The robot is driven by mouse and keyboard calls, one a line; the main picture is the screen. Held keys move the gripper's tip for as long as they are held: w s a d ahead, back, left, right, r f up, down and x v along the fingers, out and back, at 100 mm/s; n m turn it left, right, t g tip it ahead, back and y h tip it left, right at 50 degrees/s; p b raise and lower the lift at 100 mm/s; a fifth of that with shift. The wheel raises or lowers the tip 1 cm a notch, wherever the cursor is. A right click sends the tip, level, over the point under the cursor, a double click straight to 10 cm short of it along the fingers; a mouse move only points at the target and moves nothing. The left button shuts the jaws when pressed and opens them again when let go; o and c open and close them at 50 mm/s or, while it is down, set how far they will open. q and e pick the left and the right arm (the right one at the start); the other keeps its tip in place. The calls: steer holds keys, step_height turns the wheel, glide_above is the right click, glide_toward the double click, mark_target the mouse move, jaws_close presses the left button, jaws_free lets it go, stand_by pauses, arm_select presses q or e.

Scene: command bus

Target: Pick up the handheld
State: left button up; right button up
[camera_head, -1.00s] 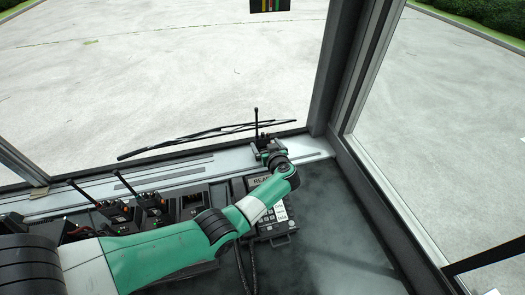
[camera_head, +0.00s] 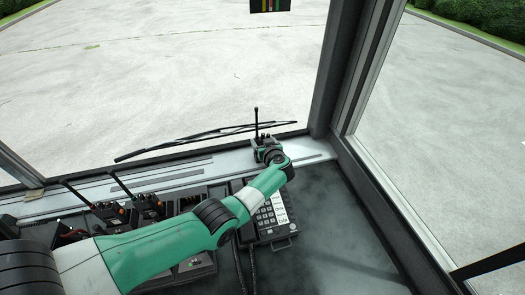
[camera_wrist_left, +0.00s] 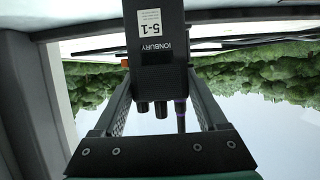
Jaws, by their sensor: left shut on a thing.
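Most of the handheld's body is hidden there by the gripper.
A keypad console (camera_head: 268,222) sits under my left forearm. Other radios (camera_head: 148,206) with antennas stand in chargers to the left. The windscreen (camera_head: 170,75), a wiper (camera_head: 205,137) and a dark pillar (camera_head: 335,80) are close to the gripper. The dark dash (camera_head: 335,235) at right is clear.

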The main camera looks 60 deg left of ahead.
arm_select(q)
jaws_close()
steer(key=shift+r, duration=0.1)
steer(key=shift+r+p, duration=0.4)
steer(key=shift+r, duration=0.05)
step_height(320, 180, up, 3)
steer(key=shift+s+d+r+p, duration=0.1)
steer(key=shift+d+p, duration=0.05)
steer(key=shift+p, duration=0.95)
steer(key=s+d+r+p, duration=0.6)
steer(key=s+d+r, duration=0.2)
steer(key=d, duration=0.2)
steer(key=shift+s+d+r, duration=0.3)
steer(key=shift+r, duration=0.1)
